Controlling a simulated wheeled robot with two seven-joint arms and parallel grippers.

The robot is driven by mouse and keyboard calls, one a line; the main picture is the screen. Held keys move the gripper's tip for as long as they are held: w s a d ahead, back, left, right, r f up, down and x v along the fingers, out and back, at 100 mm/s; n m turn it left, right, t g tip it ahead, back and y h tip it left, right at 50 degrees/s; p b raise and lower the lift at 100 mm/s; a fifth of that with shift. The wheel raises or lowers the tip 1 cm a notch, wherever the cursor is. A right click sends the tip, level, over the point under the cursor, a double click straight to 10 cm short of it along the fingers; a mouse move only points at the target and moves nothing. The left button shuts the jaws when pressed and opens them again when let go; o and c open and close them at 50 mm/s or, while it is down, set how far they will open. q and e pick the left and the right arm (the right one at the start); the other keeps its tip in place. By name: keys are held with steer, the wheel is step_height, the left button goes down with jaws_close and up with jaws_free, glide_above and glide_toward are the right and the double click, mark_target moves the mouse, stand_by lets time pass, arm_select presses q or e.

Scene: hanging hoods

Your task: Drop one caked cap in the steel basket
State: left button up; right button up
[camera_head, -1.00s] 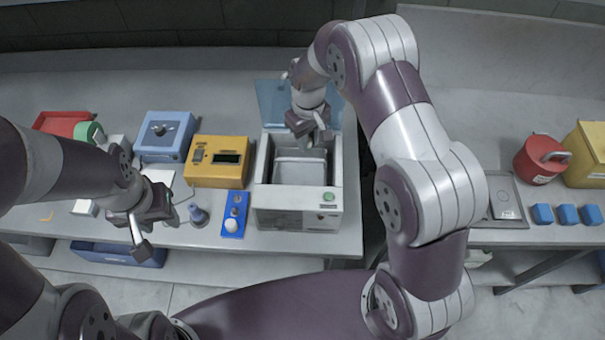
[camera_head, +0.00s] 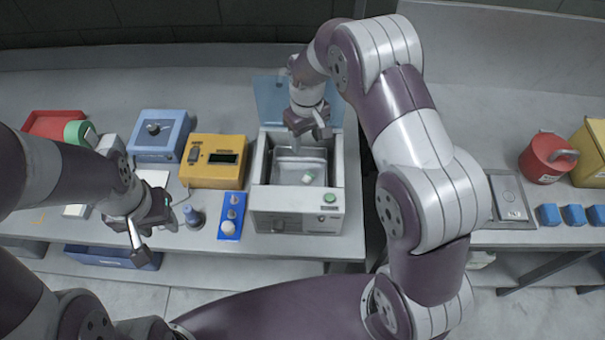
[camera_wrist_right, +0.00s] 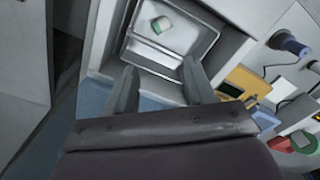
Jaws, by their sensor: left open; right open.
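The steel basket (camera_head: 285,166) sits inside the open white-grey bath (camera_head: 300,222), and it also shows in the right wrist view (camera_wrist_right: 195,45). My right gripper (camera_head: 309,140) is open and empty above the rear of the basket. In the right wrist view its two fingers (camera_wrist_right: 160,88) are apart with nothing between them. My left gripper (camera_head: 152,226) is open near the front edge of the bench.
A blue rack (camera_head: 230,227) with small pale pieces stands left of the bath. Behind it are a yellow instrument (camera_head: 212,160) and a blue device (camera_head: 158,137). A grey-blue bottle (camera_head: 194,217) stands by my left gripper. A red pot (camera_head: 546,160) is on the right bench.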

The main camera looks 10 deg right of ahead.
step_height(320, 180, up, 11)
steer(key=p, duration=0.1)
steer(key=shift+s, duration=0.15)
steer(key=shift+s, duration=0.1)
steer(key=shift+f, duration=0.1)
steer(key=s+d+f+m+b, duration=0.2)
steer(key=s+f+b, duration=0.1)
steer(key=s, duration=0.6)
steer(key=s+d+f+m+t+b, duration=0.1)
steer(key=s+f+b, duration=0.3)
steer(key=s, duration=0.5)
step_height(320, 180, down, 2)
steer(key=shift+s+d+m, duration=0.35)
steer(key=shift+d+m, duration=0.15)
steer(key=shift+d, duration=0.1)
